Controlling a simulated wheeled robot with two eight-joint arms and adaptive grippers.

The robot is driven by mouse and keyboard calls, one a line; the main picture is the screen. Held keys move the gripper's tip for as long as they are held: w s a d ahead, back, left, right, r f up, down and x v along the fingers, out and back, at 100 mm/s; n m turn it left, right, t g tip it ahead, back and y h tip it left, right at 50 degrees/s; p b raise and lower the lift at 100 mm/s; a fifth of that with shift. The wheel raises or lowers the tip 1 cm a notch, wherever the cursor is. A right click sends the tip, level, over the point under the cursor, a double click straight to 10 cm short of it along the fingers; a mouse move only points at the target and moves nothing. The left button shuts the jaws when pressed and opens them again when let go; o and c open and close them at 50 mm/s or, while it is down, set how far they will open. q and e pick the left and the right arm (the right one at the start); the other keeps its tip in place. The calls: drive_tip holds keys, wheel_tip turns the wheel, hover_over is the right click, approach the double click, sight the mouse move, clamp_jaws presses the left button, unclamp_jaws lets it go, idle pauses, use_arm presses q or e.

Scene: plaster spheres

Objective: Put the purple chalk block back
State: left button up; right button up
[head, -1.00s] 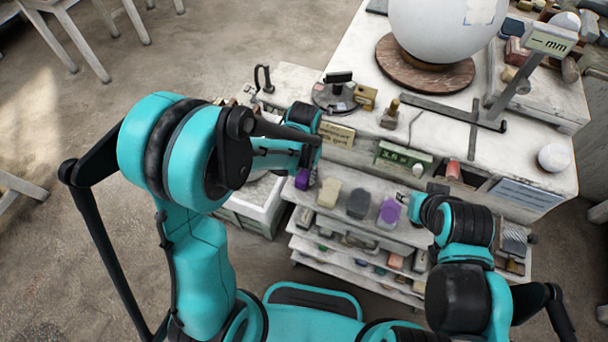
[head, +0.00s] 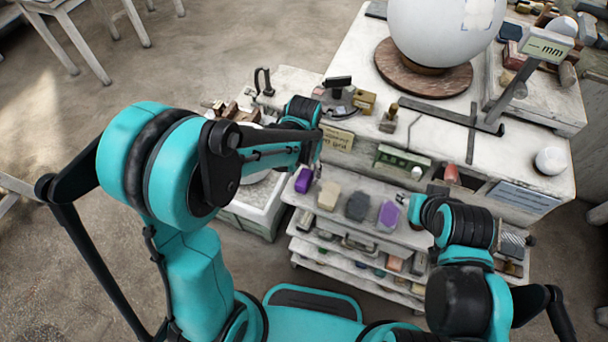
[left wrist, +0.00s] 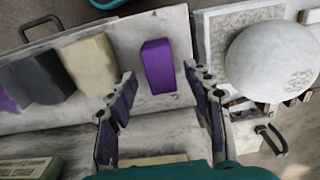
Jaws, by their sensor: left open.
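The purple chalk block (head: 303,180) stands at the left end of the top shelf of the rack, in a row with other blocks. In the left wrist view the purple block (left wrist: 158,66) stands on the pale shelf board, between and beyond my open fingers. My left gripper (left wrist: 161,76) is open, with a finger on each side of the block's picture and clear gaps. I cannot tell its exact distance from the block. In the head view my left forearm hides most of this gripper. My right gripper (head: 403,199) is small and mostly hidden by its arm near the shelf's right part.
A cream block (head: 328,196), a dark grey block (head: 357,206) and a second purple piece (head: 388,215) stand to the right on the same shelf. A low white stand with a pale sphere (left wrist: 275,62) lies beside the shelf's left end. The worktop with a large sphere (head: 440,28) is behind.

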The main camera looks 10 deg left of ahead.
sight(304, 177)
use_arm(q)
wheel_tip(304, 177, up, 9)
drive_tip(key=p, duration=0.2)
drive_tip(key=s+a+r+n+t, duration=0.2)
drive_tip(key=s+a+r+t, duration=0.4)
drive_tip(key=s, duration=0.4)
drive_tip(key=shift+s+a+r+t, duration=0.4)
drive_tip(key=shift+a+t, duration=0.2)
drive_tip(key=shift+a, duration=0.65)
use_arm(e)
wheel_tip(304, 177, up, 2)
drive_tip(key=shift+r, duration=0.1)
wheel_tip(304, 177, down, 11)
drive_tip(key=b, duration=1.1)
use_arm(q)
wheel_tip(304, 177, down, 11)
drive_tip(key=shift+r, duration=0.15)
use_arm(e)
drive_tip(key=shift+r, duration=0.15)
